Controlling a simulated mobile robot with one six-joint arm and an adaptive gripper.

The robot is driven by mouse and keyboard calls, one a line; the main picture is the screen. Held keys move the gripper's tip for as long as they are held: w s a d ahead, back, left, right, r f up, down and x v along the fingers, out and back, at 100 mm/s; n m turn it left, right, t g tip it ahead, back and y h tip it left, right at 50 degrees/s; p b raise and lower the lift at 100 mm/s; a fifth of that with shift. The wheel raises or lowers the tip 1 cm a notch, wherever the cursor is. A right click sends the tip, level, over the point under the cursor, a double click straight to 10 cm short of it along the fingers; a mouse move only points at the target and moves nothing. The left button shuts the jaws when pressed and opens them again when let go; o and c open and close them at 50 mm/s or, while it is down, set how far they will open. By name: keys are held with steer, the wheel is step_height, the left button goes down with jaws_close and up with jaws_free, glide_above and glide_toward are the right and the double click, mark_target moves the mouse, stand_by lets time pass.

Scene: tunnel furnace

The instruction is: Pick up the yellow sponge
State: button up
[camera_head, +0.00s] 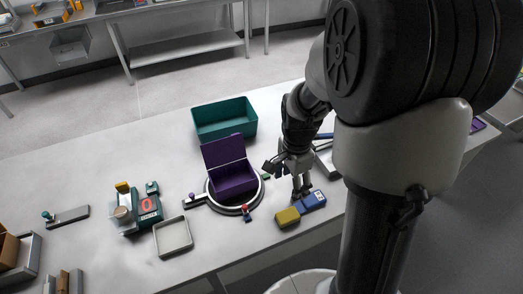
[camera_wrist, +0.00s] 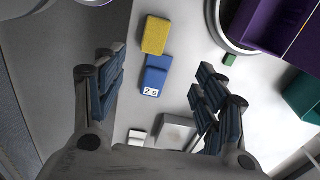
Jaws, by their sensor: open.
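The yellow sponge (camera_head: 288,217) lies on the table near its front edge, left of a blue block (camera_head: 314,200) and touching or almost touching it. In the wrist view the yellow sponge (camera_wrist: 155,36) is at the top, with the blue block (camera_wrist: 156,75) just below it, bearing a white label with dark characters. My gripper (camera_head: 286,178) is above the table near the blue block. In the wrist view its fingers (camera_wrist: 158,92) are spread wide and empty, with the blue block between and beyond them and the sponge farther up.
A purple open box (camera_head: 233,179) sits on a round dark-rimmed base left of my gripper. A teal bin (camera_head: 224,120) stands behind it.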

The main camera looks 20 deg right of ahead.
steer(key=b, duration=0.4)
glide_above(288, 215)
steer(key=f, duration=1.2)
steer(key=shift+w+f, duration=0.35)
steer(key=shift+s+f+b, duration=0.15)
steer(key=shift+f+b, duration=0.35)
steer(key=shift+f, duration=0.9)
steer(key=shift+s+f+b, duration=0.15)
steer(key=shift+f+b, duration=0.3)
steer(key=shift+f, duration=0.9)
steer(key=shift+r, duration=0.1)
steer(key=c, duration=0.9)
steer(key=shift+o, duration=0.2)
steer(key=shift+r, duration=0.1)
step_height(288, 215, up, 20)
steer(key=p, duration=0.6)
